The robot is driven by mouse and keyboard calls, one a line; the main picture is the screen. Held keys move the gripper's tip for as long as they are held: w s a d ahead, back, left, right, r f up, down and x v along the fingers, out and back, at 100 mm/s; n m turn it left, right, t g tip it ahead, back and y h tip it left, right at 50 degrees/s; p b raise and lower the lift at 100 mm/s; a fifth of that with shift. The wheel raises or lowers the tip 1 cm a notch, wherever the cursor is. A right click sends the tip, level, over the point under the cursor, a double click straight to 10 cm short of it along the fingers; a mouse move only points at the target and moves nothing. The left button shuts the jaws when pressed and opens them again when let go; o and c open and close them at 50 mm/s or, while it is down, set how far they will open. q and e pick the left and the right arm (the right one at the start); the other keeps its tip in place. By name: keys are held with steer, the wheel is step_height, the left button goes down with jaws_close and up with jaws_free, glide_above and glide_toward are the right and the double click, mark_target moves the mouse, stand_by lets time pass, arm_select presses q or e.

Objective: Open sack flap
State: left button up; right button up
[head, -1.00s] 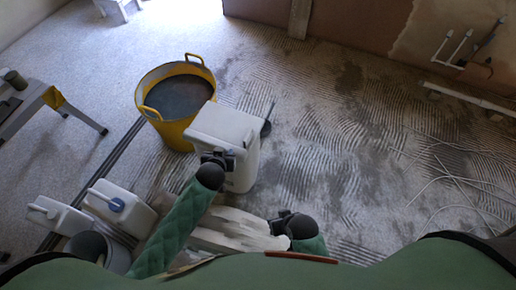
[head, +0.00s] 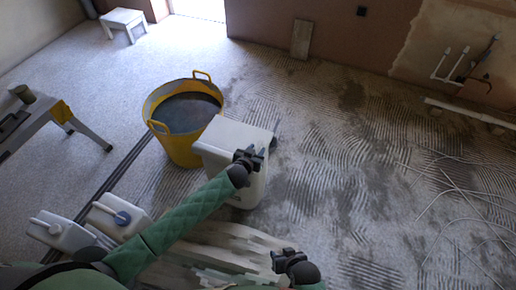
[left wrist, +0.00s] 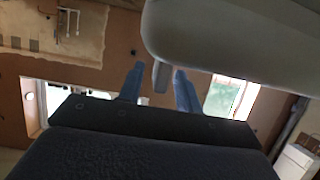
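A white, box-shaped container (head: 225,137), which may be the sack, stands upright on the floor near the middle of the head view. I cannot make out a separate flap on it. My left gripper (head: 249,160) is at its near upper edge. In the left wrist view, the two blue fingers (left wrist: 158,88) are apart, with a small grey tab (left wrist: 161,76) between them. A large pale rounded surface (left wrist: 235,45) fills the upper right there. My right gripper (head: 280,260) is low, over pale boards, holding nothing I can see; its opening is unclear.
A yellow tub (head: 183,148) with dark contents stands directly behind and left of the container. Two white jugs (head: 118,215) (head: 60,235) are at lower left. Pale broken boards (head: 235,250) lie in front. Loose cables (head: 450,190) lie on the right floor. The trowelled floor right of the container is open.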

arm_select(q)
steer(key=shift+x, duration=1.05)
jaws_close()
